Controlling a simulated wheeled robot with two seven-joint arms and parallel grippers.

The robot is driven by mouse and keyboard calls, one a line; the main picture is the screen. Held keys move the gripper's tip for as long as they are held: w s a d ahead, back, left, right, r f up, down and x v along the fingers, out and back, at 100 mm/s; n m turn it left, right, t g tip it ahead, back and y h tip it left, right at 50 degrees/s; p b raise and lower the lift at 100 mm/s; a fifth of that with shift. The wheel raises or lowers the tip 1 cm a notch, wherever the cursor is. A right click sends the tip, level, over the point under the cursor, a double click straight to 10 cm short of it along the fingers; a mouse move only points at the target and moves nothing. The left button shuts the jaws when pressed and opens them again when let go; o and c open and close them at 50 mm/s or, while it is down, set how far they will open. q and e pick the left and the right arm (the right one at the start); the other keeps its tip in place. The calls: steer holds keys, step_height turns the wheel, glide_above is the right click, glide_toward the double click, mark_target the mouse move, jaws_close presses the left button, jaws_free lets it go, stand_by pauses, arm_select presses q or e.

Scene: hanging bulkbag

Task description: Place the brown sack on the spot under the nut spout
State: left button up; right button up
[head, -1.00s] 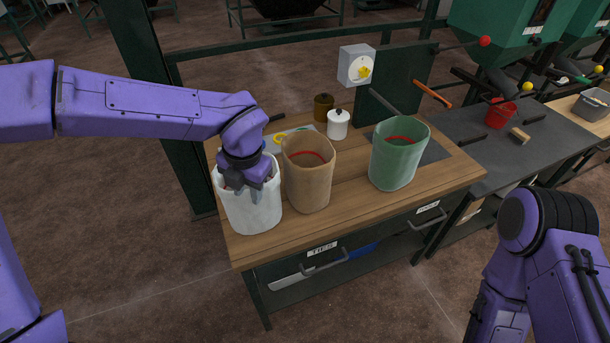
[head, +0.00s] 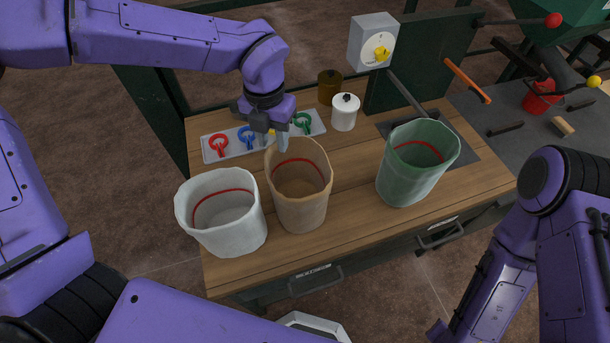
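The brown sack (head: 300,205) stands upright and open-topped on the wooden bench, between the white sack (head: 228,228) and the green sack (head: 408,182). My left gripper (head: 275,141) points down just behind the brown sack's far rim. Its fingers look apart, with something yellow showing between them. Whether they touch the rim is unclear. A grey slanted spout (head: 407,93) comes out of the dark green panel, above a dark plate (head: 466,150) in the bench. The green sack stands at this plate's front left.
A tray (head: 213,153) with red, blue and green clips lies behind the sacks. Bare wood (head: 350,190) separates the brown and green sacks.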

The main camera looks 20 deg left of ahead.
mark_target(272, 166)
arm_select(q)
steer(key=f, duration=0.1)
steer(key=s+f+p, duration=0.1)
steer(key=s+f, duration=0.1)
steer(key=f, duration=0.1)
steer(key=shift+s+a, duration=0.2)
steer(key=shift+a, duration=0.05)
steer(key=f, duration=0.1)
steer(key=w+f+p, duration=0.1)
steer(key=f, duration=0.1)
steer(key=w+f, duration=0.1)
steer(key=f, duration=0.1)
steer(key=shift+a+p, duration=0.2)
steer(key=shift+p, duration=0.2)
steer(key=shift+s+f, duration=0.1)
steer(key=shift+f, duration=0.05)
steer(key=shift+s, duration=0.35)
steer(key=shift+c, duration=0.3)
steer(key=c, duration=0.5)
steer(key=shift+w, duration=0.1)
jaws_close()
arm_select(e)
steer(key=r, duration=0.1)
steer(key=s+r, duration=0.1)
steer(key=r, duration=0.1)
steer(key=shift+s+r, duration=0.1)
steer(key=shift+s, duration=0.05)
